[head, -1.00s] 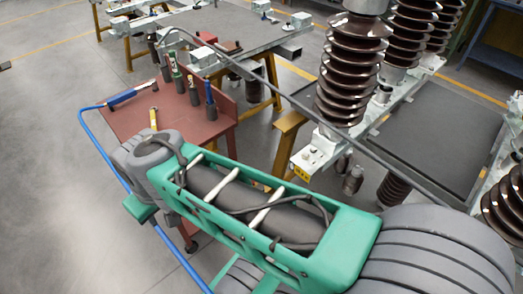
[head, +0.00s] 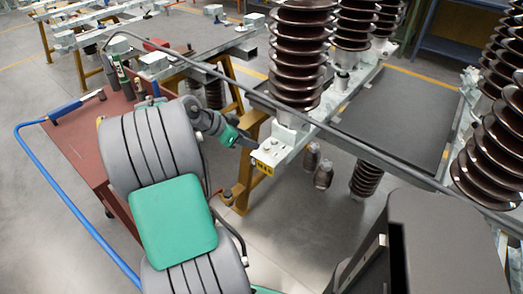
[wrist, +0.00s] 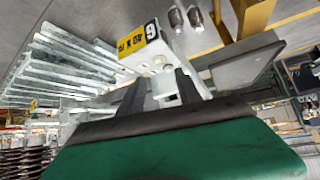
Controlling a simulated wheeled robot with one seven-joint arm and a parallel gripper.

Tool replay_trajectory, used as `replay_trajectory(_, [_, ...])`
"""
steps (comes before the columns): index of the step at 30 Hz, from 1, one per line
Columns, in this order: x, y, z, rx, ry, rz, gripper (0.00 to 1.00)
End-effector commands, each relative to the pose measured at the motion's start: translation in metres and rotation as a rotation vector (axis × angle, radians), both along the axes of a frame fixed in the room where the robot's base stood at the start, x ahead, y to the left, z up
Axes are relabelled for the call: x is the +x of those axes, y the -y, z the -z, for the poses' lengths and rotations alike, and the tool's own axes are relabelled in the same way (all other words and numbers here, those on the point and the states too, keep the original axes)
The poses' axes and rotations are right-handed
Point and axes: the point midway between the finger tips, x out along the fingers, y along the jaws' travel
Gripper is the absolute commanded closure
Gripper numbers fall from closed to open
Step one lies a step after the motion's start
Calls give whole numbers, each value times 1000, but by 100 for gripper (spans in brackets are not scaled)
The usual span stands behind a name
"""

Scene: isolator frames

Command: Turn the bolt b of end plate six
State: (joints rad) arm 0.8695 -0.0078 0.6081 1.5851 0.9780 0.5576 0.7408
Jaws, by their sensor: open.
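End plate six (head: 284,147) is a pale metal plate at the near end of a frame beam, below a brown ribbed insulator. In the wrist view its yellow label (wrist: 151,30) shows a 6. One bolt head (wrist: 160,62) shows near the label. I cannot read which is b. My gripper (head: 247,142) is open at the plate's left edge in the head view; it also shows in the wrist view (wrist: 158,82). Whether a finger touches a bolt is not clear.
Tall ribbed insulators (head: 300,60) stand over the plate. A yellow trestle leg (head: 244,180) is below it. A grey bar crosses above the beam.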

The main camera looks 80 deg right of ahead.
Motion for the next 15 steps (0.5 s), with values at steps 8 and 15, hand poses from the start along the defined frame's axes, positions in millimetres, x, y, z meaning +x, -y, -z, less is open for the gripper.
replay_trajectory(8, [-26, 24, 34, 2, 0, 6, 59])
replay_trajectory(15, [-36, 38, 50, 0, 1, 1, 59])
